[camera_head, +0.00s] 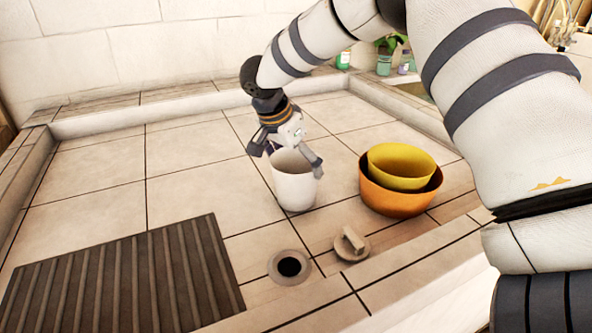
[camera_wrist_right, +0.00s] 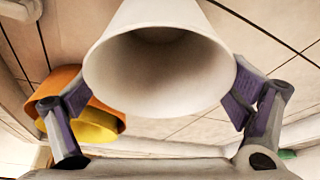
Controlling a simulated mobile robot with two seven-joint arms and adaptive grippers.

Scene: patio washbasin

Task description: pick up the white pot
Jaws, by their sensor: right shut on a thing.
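The white pot (camera_head: 295,186) stands upright on the tiled washbasin surface, left of the bowls, in the head view. Whether its base touches the tiles is hard to tell. In the right wrist view the white pot (camera_wrist_right: 160,75) fills the upper middle, its open mouth facing the camera, empty inside. My right gripper (camera_head: 286,160) reaches down over the pot from above. Its two fingers are shut on the pot from opposite sides, as the right wrist view (camera_wrist_right: 160,95) also shows. My left gripper is not in view.
A yellow bowl (camera_head: 401,167) sits inside an orange bowl (camera_head: 398,200) right of the pot. A drain hole (camera_head: 289,267) and a round plug (camera_head: 351,244) lie in front. A dark ribbed mat (camera_head: 120,285) lies front left. Tiles behind and left are clear.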

